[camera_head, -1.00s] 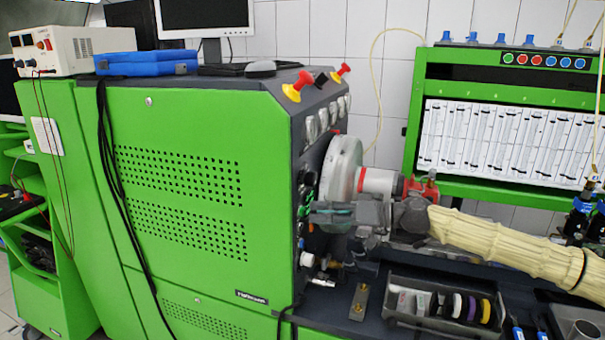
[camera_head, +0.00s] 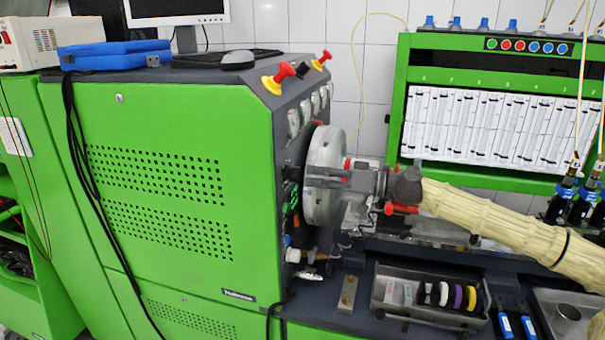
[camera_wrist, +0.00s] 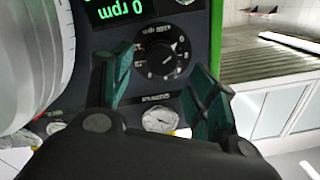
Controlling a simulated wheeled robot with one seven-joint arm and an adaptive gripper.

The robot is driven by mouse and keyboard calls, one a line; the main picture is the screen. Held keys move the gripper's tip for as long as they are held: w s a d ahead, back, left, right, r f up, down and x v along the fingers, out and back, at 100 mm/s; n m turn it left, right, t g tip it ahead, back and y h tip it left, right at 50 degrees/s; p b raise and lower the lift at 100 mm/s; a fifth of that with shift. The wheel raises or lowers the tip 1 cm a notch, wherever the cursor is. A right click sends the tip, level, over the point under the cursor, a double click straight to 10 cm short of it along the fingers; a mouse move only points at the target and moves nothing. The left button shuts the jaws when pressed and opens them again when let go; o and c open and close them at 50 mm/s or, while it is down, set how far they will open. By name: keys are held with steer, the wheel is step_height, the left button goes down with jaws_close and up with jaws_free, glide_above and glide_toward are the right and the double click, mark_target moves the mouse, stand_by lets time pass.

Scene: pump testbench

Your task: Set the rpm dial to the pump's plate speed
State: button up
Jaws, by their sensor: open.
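In the wrist view the rpm dial (camera_wrist: 161,53) is a round black knob with a white scale on a dark panel, seen upside down. A green display (camera_wrist: 120,10) beside it reads 0 rpm. My gripper (camera_wrist: 160,65) is open, its green fingers on either side of the dial in the picture; I cannot tell whether they touch it. In the head view my gripper (camera_head: 322,178) reaches left in front of the bench's side panel, near the large metal disc (camera_head: 323,205). The dial is hidden there. The pump is mostly hidden behind my arm, and no plate is readable.
The large disc (camera_wrist: 30,60) stands close beside the gripper in the wrist view. A pressure gauge (camera_wrist: 160,118) sits near the dial. Red-and-yellow buttons (camera_head: 277,78) top the green cabinet (camera_head: 180,250). A tray of rings (camera_head: 425,300) lies below the arm.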

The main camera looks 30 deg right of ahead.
mark_target(300, 175)
steer(key=shift+b+x, duration=0.5)
steer(key=shift+x, duration=1.85)
steer(key=shift+w+a, duration=0.1)
steer(key=shift+a, duration=0.05)
steer(key=shift+c, duration=0.3)
steer(key=c, duration=0.9)
